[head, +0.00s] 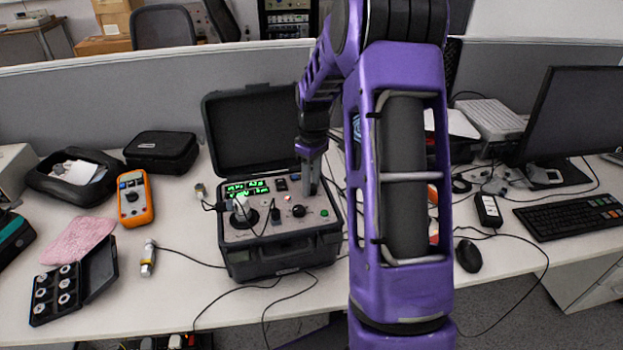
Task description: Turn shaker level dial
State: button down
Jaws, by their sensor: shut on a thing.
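The open black calibrator case (275,262) stands on the desk with its grey control panel (262,233) facing up. My gripper (311,190) points down at the right part of the panel. Its fingers are shut on a small control there, which I take to be the shaker level dial; the fingers hide it, so its setting cannot be read. A round black knob (299,211) shows just below and left of the fingertips, and a green button (324,213) is to their right. Lit green displays (247,188) are at the panel's upper left.
The raised case lid (250,125) stands behind the panel. A cabled sensor on a dark round mount (243,210) sits at the panel's left. An orange multimeter (134,199), a pink cloth (78,240) and a cabled silver sensor (148,260) lie left. Cables cross the desk front.

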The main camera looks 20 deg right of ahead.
aim_at(312, 184)
jog(key=shift+n+p, duration=0.35)
jog(key=shift+n, duration=0.95)
jog(key=c, duration=0.5)
grip_release()
jog(key=shift+c, duration=0.2)
notch_tip(312, 184, up, 17)
jog(key=p, duration=0.1)
jog(key=shift+w+d+r, duration=0.2)
jog(key=shift+w+d, duration=0.1)
